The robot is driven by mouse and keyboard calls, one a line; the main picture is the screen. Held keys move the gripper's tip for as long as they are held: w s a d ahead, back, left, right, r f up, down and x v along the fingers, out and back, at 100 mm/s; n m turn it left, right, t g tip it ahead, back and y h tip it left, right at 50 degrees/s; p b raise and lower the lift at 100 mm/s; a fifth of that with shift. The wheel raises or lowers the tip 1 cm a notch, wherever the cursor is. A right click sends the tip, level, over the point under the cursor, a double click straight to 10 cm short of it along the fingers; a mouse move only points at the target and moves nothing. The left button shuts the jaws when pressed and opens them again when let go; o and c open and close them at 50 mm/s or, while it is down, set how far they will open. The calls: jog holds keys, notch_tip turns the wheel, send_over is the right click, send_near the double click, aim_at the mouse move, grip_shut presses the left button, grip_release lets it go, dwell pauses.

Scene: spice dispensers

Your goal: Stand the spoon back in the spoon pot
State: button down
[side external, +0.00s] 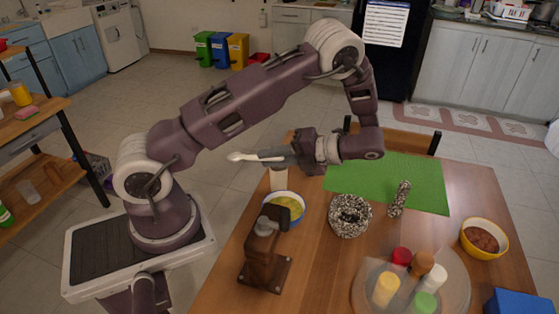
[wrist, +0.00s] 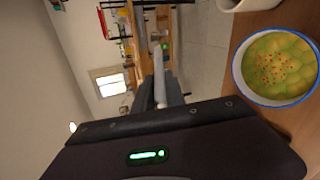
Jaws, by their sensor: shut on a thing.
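My gripper (side external: 278,156) is shut on the spoon (side external: 240,157) and holds it in the air, above the table's left edge. The spoon lies about level, with its pale end pointing left in the side view. In the wrist view the spoon (wrist: 159,75) sticks out lengthwise from between the dark fingers (wrist: 165,98). A pale cup that looks like the spoon pot (side external: 278,180) stands on the table below my gripper, behind a bowl that partly hides it.
A blue-rimmed bowl of yellow-green food (side external: 284,207) stands close to the cup. A brown wooden dispenser (side external: 264,250) is in front. A speckled mortar (side external: 350,215), pestle (side external: 400,198), round tray of jars (side external: 455,290) and yellow bowl (side external: 484,238) stand right. A green mat (side external: 425,180) lies behind.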

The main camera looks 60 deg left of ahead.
jog(key=w+a+r+n+t+h, duration=0.65)
jog(key=a+r+t+h, duration=0.25)
jog(key=r+t+h, duration=0.15)
notch_tip(320, 180, down, 13)
jog(key=shift+a+g+h, duration=0.15)
jog(key=shift+g+h, duration=0.2)
jog(key=shift+h, duration=0.1)
jog(key=c, duration=1.3)
grip_release()
jog(key=shift+r, duration=0.1)
